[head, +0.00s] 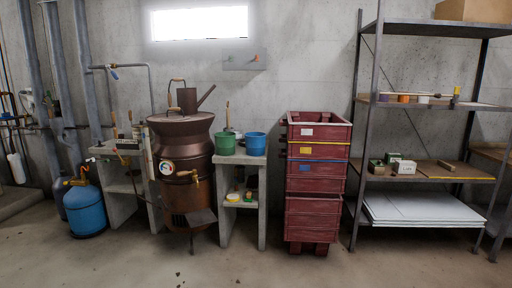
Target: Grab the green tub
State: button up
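The green tub (225,144) stands upright on top of a small grey concrete stand (240,160) near the middle of the head view. It is beside a blue tub (255,143) on its right, with at most a narrow gap between them. My gripper is not in the head view.
A copper-brown still (183,165) stands close to the left of the stand. Stacked dark red crates (315,172) stand to the right, and a metal shelf rack (366,120) farther right. A blue gas bottle (85,210) is at the left. The foreground floor (250,268) is clear.

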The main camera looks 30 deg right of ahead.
aim_at(225, 142)
jog(key=i, duration=0.9)
jog(key=i+z, duration=0.1)
jog(key=i, duration=1.65)
jog(key=i+z, duration=0.1)
jog(key=i, duration=0.75)
jog(key=i+j, duration=0.15)
jog(key=i, duration=0.75)
jog(key=l+z, duration=0.05)
